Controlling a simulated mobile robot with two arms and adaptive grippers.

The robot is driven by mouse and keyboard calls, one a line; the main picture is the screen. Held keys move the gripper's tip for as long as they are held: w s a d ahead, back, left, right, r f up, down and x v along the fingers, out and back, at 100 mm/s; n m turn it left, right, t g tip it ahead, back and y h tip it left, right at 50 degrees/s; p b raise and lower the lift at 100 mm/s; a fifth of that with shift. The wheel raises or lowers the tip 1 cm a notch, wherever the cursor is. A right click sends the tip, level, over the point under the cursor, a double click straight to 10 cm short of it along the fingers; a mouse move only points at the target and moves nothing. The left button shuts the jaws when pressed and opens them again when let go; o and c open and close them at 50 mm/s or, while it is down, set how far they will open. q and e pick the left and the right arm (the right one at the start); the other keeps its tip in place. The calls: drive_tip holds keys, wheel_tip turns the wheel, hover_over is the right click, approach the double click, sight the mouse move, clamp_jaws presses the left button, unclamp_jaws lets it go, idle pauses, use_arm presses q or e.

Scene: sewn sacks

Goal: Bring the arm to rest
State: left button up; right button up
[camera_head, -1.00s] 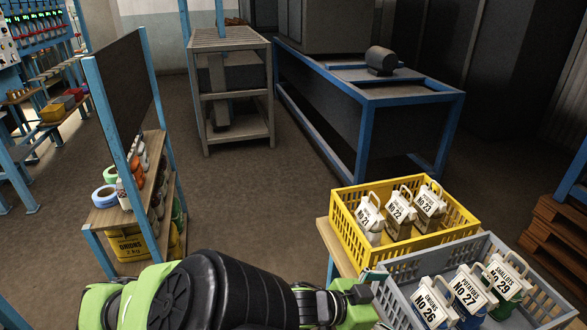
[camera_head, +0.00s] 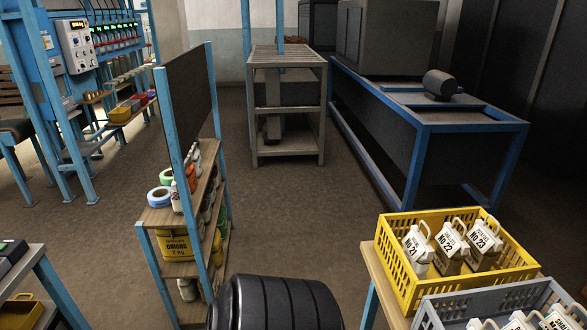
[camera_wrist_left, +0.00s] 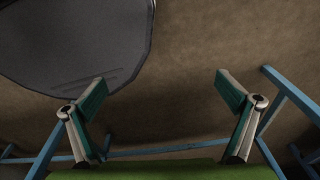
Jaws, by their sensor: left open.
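My left gripper (camera_wrist_left: 158,95) shows in the left wrist view with its two fingers spread apart and nothing between them. Brown floor lies beyond the fingers. In the head view only a black ribbed part of my arm shows at the bottom centre; the gripper itself is out of that picture. My right gripper is in neither view.
A yellow crate (camera_head: 403,277) with several labelled sacks and a grey crate (camera_head: 432,317) stand on a table at the lower right.

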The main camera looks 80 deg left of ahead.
use_arm(q)
drive_tip(key=shift+s+d+f+g, duration=0.2)
drive_tip(key=shift+s+d, duration=0.15)
drive_tip(key=shift+s, duration=0.15)
drive_tip(key=shift+s+d+f+g, duration=0.1)
drive_tip(key=shift+s+d+f, duration=0.15)
drive_tip(key=shift+s, duration=0.25)
drive_tip(key=shift+f+b, duration=0.65)
drive_tip(key=shift+b, duration=0.05)
